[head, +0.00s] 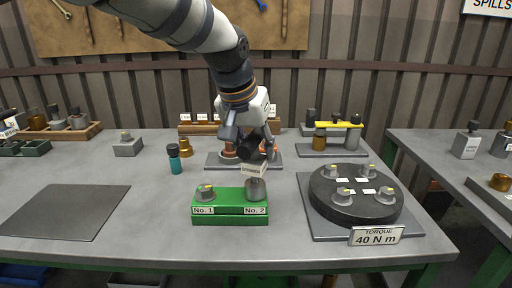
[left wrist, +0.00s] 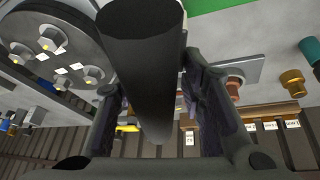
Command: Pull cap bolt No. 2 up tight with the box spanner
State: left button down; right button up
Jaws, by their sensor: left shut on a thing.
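The green block (head: 230,219) stands near the front middle of the bench, with labels No. 1 and No. 2. My left gripper (head: 254,146) is above the No. 2 end, shut on the dark handle of the box spanner (head: 250,150). A white tag hangs below the handle. A grey cylinder (head: 256,189) stands at No. 2, and cap bolt No. 2 itself is hidden or cannot be told apart from it. In the left wrist view the dark spanner handle (left wrist: 146,60) lies between the fingers (left wrist: 150,85).
A black round plate (head: 356,203) with several bolts stands right, behind a 40 N m torque sign (head: 376,235). A teal bottle (head: 174,160) and grey block (head: 128,146) stand left. A dark mat (head: 65,212) lies at front left. A grey-based stand (head: 333,150) is behind.

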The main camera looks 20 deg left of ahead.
aim_at(257, 130)
pick_arm(q)
jog(key=shift+r, duration=0.25)
jog(key=shift+r, duration=2.35)
